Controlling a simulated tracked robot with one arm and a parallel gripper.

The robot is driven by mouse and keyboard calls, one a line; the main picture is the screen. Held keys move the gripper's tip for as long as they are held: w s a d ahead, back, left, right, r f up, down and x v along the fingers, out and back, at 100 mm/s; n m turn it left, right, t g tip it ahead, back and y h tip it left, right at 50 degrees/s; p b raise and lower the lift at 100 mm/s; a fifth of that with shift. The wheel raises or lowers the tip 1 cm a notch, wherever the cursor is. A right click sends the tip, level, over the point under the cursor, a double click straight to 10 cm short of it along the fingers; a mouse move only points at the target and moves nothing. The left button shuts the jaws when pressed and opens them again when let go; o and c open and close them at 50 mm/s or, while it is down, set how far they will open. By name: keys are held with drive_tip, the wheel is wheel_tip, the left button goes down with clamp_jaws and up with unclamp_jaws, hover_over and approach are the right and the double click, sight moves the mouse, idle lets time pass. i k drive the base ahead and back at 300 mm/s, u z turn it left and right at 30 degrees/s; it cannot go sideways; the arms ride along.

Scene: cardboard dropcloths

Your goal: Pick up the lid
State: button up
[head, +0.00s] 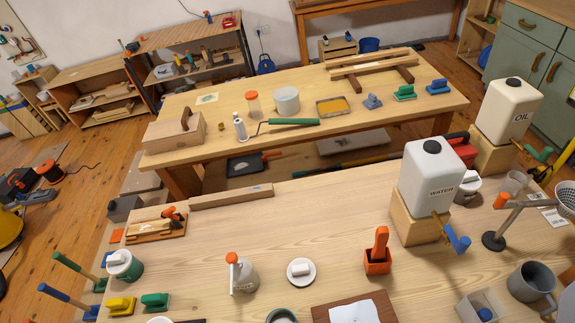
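A small white round lid (301,279) with a raised white block-like knob lies flat on the near wooden table, in the lower middle of the head view. It stands clear of its neighbours, with bare wood around it. My gripper is not in this view, so its distance from the lid and whether it is open do not show.
A brown board (322,315) and a dark round rim (282,316) are nearer. A white water tank (430,175) rises at right. Bare table (310,215) lies behind the lid.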

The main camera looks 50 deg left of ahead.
sight(301, 272)
drive_tip(key=u, duration=0.1)
drive_tip(key=k, duration=1)
drive_tip(key=u, duration=0.6)
